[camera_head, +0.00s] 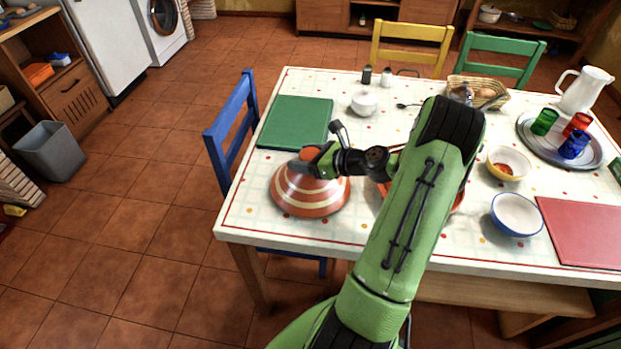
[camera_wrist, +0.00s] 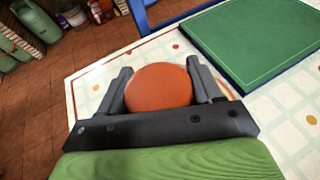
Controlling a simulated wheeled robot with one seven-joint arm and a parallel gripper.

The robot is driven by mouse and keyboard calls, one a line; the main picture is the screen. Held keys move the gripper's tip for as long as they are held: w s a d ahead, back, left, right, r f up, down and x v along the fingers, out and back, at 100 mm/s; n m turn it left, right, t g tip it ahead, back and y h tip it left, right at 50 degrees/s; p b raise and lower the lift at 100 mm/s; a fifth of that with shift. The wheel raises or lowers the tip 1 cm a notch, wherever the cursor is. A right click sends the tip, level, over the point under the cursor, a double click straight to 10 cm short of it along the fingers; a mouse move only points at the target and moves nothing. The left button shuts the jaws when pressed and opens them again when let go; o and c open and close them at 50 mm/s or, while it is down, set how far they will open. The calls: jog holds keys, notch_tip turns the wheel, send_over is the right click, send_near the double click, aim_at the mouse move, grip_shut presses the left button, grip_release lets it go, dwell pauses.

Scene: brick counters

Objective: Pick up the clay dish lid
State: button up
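The clay dish lid (camera_head: 309,195) is a terracotta cone with cream bands. It stands upright at the table's front left. Its round orange knob (camera_wrist: 158,88) lies between the two fingers of my gripper (camera_wrist: 160,82) in the wrist view. In the head view my gripper (camera_head: 322,150) reaches in from the right at the top of the lid, its fingers spread. A finger stands on each side of the knob, very near it. I see no clear grip on it. The lid's cone is hidden in the wrist view.
A green board (camera_head: 295,122) lies behind the lid, with a blue chair (camera_head: 231,130) to the left. An orange dish (camera_head: 384,187) is partly hidden under my arm. Bowls (camera_head: 516,214) and a tray with cups (camera_head: 535,142) stand to the right.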

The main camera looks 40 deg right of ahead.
grip_shut()
jog(key=shift+r, duration=0.1)
